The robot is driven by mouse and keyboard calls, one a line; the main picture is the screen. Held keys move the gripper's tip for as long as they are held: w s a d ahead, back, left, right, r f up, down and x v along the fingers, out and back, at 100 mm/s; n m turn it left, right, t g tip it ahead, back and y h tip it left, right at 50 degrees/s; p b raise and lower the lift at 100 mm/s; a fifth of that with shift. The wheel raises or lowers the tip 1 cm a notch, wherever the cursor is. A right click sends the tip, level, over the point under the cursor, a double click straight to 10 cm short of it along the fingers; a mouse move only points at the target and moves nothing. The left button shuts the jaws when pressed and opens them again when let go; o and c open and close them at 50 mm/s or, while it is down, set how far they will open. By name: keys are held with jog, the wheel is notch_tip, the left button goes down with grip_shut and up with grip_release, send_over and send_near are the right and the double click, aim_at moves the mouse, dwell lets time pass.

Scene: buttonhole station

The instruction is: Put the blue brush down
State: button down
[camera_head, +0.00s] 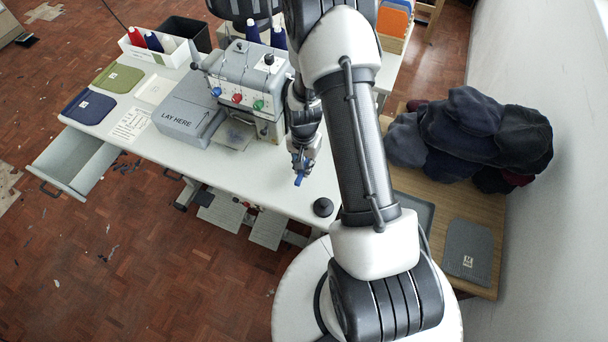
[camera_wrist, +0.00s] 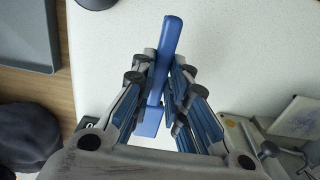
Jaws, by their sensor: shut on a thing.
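My gripper (camera_head: 301,165) hangs at the right part of the white table (camera_head: 240,185), near its front edge. In the wrist view, my gripper (camera_wrist: 162,95) is shut on the blue brush (camera_wrist: 170,45). The brush's long narrow handle points up in the wrist view, and a wider blue block (camera_wrist: 149,122) shows between the fingers. In the head view only a small blue tip of the brush (camera_head: 298,178) shows below the fingers. White table surface lies behind the brush; I cannot tell the exact gap between them.
A grey sewing machine (camera_head: 245,75) with a "LAY HERE" block (camera_head: 188,118) stands left of my gripper. A round black object (camera_head: 323,207) sits at the table's front right. An open drawer (camera_head: 75,162) juts out left. Dark cloth (camera_head: 475,135) is piled on the wooden table.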

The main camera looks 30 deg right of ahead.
jog(key=shift+f+b, duration=0.5)
jog(key=shift+f, duration=1.95)
jog(key=shift+f, duration=0.1)
jog(key=shift+f, duration=0.15)
jog(key=c, duration=1.6)
grip_release()
jog(key=shift+o, duration=0.2)
